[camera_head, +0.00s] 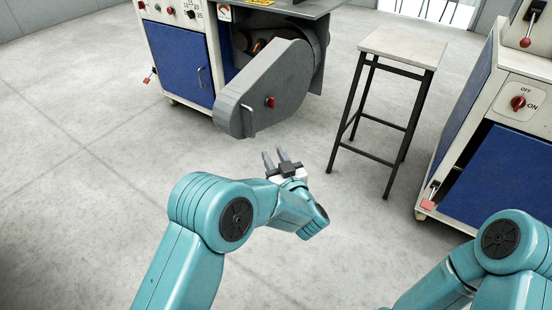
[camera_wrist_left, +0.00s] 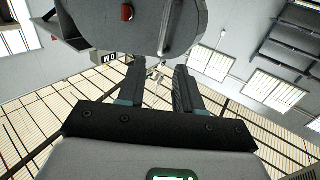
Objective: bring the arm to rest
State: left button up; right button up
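My left arm comes in from the lower left in the head view, and its gripper (camera_head: 282,158) points away from me over the bare floor, in front of the grey machine. The two fingers stand apart with nothing between them. In the left wrist view the same gripper (camera_wrist_left: 160,82) shows two dark fingers with a clear gap between them. My right arm (camera_head: 500,255) shows at the lower right of the head view. Its gripper is out of the picture.
A machine with a blue door (camera_head: 180,62) and a grey housing (camera_head: 268,92) with a red knob stands at the back. A tall stool (camera_head: 402,47) with an empty top stands right of it. A second blue-doored cabinet (camera_head: 505,170) stands at the right. The floor at left is clear.

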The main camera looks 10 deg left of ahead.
dwell(0.3)
pick_arm(q)
jog(key=s+a+f+g+y, duration=0.1)
jog(key=a+f, duration=0.3)
jog(key=a, duration=0.3)
jog(key=s+a+f+g, duration=0.15)
jog(key=a+f, duration=0.25)
jog(key=a, duration=0.4)
jog(key=s+f+m+g+h, duration=0.25)
jog(key=s+f+h, duration=0.4)
jog(key=f, duration=0.45)
jog(key=s+d+f+m+g+h, duration=0.1)
jog(key=s+d+f+g+h, duration=0.2)
jog(key=s, duration=0.6)
jog(key=s+d+f+g+h, duration=0.2)
jog(key=s+d+g, duration=0.15)
jog(key=s, duration=0.45)
jog(key=s+d+f+m+g+h, duration=0.1)
jog(key=s+d+f+g+h, duration=0.15)
jog(key=s+d, duration=0.45)
notch_tip(320, 180, up, 31)
jog(key=s+a+g+p, duration=0.1)
jog(key=s+p, duration=0.1)
jog(key=p, duration=2.9)
jog(key=shift+s+a, duration=0.25)
jog(key=shift+s, duration=0.1)
jog(key=shift+n, duration=0.25)
